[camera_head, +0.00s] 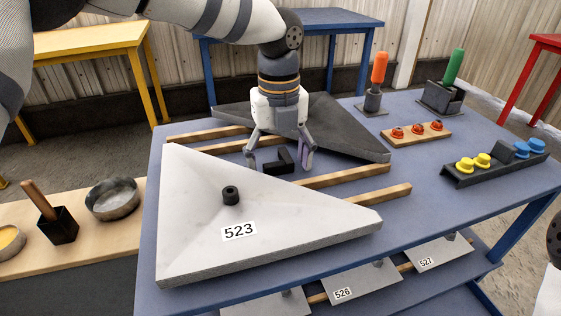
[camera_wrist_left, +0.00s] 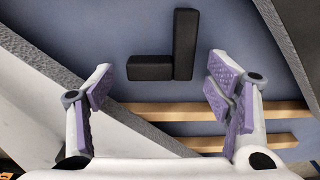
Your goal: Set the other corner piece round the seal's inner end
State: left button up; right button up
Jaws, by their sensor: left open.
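A black L-shaped piece (camera_head: 279,168), seemingly the corner piece, lies on the blue table between the pale triangular panel marked 523 (camera_head: 300,225) and the dark grey triangular panel (camera_head: 345,128). In the left wrist view its two black arms (camera_wrist_left: 184,45) meet at a right angle on the blue top. My left gripper (camera_head: 278,160) points down over it, fingers spread and empty. In the left wrist view the piece shows ahead, between the spread purple-padded fingertips (camera_wrist_left: 160,88). I cannot make out a seal for certain. My right gripper is out of view.
Wooden strips (camera_head: 345,175) run under the panels. A black knob (camera_head: 231,195) stands on panel 523. To the right are a wooden strip with red buttons (camera_head: 415,133), a dark rack with yellow and blue pieces (camera_head: 495,164), and orange-handled (camera_head: 379,68) and green-handled tools (camera_head: 453,67).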

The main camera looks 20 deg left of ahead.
pick_arm(q)
jog(key=c, duration=1.1)
